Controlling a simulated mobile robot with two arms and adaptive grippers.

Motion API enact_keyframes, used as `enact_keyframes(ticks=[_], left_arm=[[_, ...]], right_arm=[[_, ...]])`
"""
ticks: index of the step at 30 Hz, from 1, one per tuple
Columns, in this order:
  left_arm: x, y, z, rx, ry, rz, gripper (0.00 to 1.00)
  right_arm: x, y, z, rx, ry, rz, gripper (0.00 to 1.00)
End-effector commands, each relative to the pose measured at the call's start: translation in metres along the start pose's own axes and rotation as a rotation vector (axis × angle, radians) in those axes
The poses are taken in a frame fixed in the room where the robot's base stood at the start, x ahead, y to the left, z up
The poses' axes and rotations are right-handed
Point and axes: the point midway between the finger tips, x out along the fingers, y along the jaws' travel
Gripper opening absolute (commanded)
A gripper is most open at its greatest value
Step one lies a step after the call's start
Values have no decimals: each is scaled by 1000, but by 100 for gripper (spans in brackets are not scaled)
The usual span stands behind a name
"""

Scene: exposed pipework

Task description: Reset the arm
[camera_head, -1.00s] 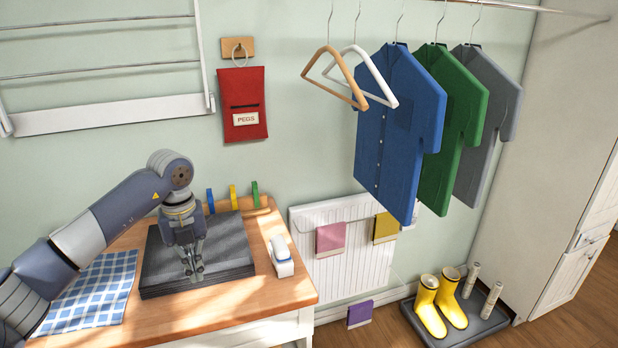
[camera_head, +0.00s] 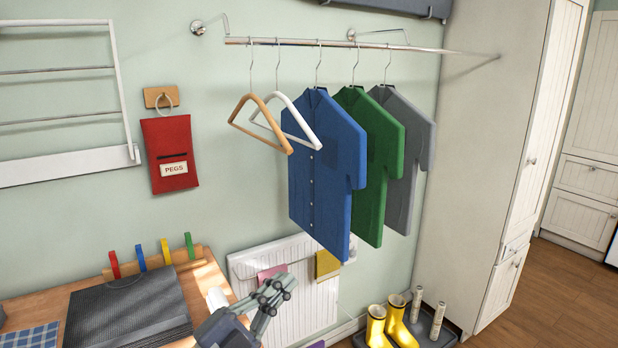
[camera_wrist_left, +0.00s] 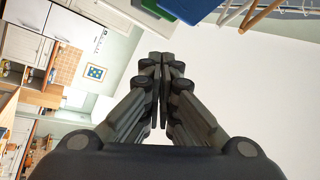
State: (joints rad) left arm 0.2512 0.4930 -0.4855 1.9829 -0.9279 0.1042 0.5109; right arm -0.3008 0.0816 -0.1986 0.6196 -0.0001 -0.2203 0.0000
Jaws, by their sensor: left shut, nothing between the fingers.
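My left gripper (camera_head: 273,295) shows at the bottom middle of the head view, in front of the white panelled board on the wall. It is raised, right of the wooden table and below the hanging shirts. In the left wrist view its fingers (camera_wrist_left: 162,70) are together with nothing between them. My right gripper is not in either view.
A blue shirt (camera_head: 325,180), a green shirt (camera_head: 370,170) and a grey shirt hang from a rail (camera_head: 350,46) with two empty hangers. A dark grey stack (camera_head: 125,310) lies on the table. Yellow boots (camera_head: 388,322) stand at lower right.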

Motion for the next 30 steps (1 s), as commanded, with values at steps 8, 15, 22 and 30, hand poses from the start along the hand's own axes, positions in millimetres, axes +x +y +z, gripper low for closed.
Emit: enact_keyframes(ticks=[8, 15, 22, 30], left_arm=[[-98, 7, 91, -366, -610, -244, 0], [-237, 93, 122, -670, -1187, -168, 0], [-336, 164, 84, -869, -1541, 33, 0], [-408, 209, 18, -1029, -1778, 275, 0]], right_arm=[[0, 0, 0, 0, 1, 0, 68], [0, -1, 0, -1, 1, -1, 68], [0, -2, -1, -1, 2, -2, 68], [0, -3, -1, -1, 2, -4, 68]])
